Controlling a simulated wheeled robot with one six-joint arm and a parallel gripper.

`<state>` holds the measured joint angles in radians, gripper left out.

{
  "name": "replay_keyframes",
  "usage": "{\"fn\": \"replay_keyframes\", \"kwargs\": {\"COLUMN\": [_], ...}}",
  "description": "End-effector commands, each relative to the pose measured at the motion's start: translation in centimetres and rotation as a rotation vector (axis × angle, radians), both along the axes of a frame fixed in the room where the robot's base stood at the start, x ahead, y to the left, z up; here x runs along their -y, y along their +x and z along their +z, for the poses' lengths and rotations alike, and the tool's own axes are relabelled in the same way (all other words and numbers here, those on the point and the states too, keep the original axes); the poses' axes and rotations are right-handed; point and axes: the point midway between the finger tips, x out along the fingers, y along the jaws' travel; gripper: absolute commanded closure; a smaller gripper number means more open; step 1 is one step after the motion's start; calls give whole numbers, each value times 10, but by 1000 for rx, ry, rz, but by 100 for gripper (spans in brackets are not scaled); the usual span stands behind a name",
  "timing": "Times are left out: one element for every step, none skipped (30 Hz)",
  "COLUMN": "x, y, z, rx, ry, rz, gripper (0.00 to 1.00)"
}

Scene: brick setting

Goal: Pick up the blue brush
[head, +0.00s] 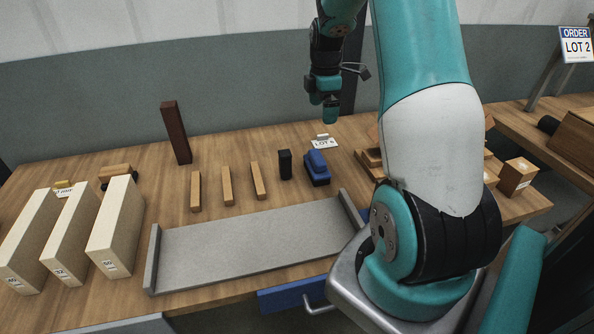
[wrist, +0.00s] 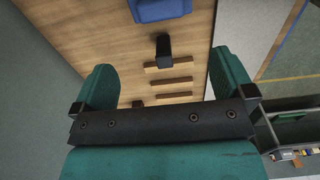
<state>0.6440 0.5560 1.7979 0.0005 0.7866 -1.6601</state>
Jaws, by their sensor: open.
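The blue brush (head: 316,168) is a small blue block-like thing with a darker lower part. It lies on the wooden table toward the back, right of a small black block (head: 285,164). In the wrist view the blue brush (wrist: 160,9) shows at the top edge, partly cut off. My gripper (head: 330,108) hangs above the back of the table, higher than the brush and apart from it. In the wrist view its two teal fingers stand wide apart with nothing between them, so my gripper (wrist: 163,62) is open and empty.
Three thin wooden strips (head: 227,185) stand left of the black block. A tall dark brown block (head: 176,132) is behind them. A grey tray (head: 250,243) lies in front. Cream blocks (head: 115,227) stand at left. A white lot card (head: 324,142) is behind the brush.

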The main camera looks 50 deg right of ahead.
Motion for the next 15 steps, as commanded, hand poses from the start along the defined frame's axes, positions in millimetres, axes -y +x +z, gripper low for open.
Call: {"fn": "replay_keyframes", "kwargs": {"x": [1, 0, 0, -1, -1, -1, -2, -2, -2, -2, -2, -2, -3, -3, -3], "y": [-1, -1, -1, -1, -1, -1, -1, -1, -1, -1, 0, 0, 0, 0, 1], "z": [-7, -12, -20, -26, -33, -42, -49, -56, -65, -72, -79, -87, -92, -97, -103], "rx": [-4, -5, -6, -8, -7, -7, -6, -6, -6, -6, -6, -5, -5, -5, -4], "ry": [3, 3, 4, 5, 4, 4, 5, 5, 5, 5, 5, 5, 5, 4, 3], "rz": [1, 2, 3, 3, 3, 3, 3, 3, 4, 4, 4, 4, 4, 4, 5], "gripper": [0, 0, 0, 0, 0, 0, 0, 0, 0, 0, 0, 0, 0, 0, 0]}}
